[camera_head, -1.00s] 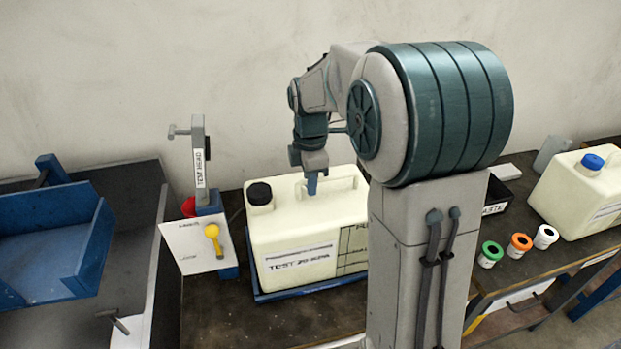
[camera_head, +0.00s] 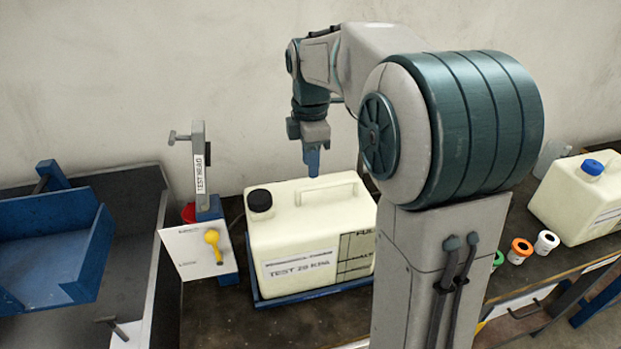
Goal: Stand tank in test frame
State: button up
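A cream tank (camera_head: 290,232) with a black cap and a moulded top handle stands upright on a blue tray-like base (camera_head: 310,293) on the dark bench. Its label reads TEST and a pressure figure. A post marked TEST HEAD (camera_head: 199,170) stands just left of the tank, with a white panel and a yellow lever (camera_head: 213,243) in front. My gripper (camera_head: 313,170) points down above the tank's handle, apart from it. Its fingers look narrow and close together, with nothing seen in them; their opening cannot be made out.
A second cream tank with a blue cap (camera_head: 585,190) stands at the right. Several small capped bottles, one orange-topped (camera_head: 520,250), stand near it. A blue tray (camera_head: 50,240) sits at the left. My arm hides the bench right of the first tank.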

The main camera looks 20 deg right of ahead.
jog(key=s+f+m+t, duration=0.1)
jog(key=s+f+m, duration=0.1)
jog(key=s+m, duration=0.7)
jog(key=s+f+m+t, duration=0.2)
jog(key=s+f+m, duration=0.1)
jog(key=s+m, duration=0.6)
jog(key=s, duration=0.3)
jog(key=shift+f, duration=0.25)
jog(key=shift+s, duration=0.1)
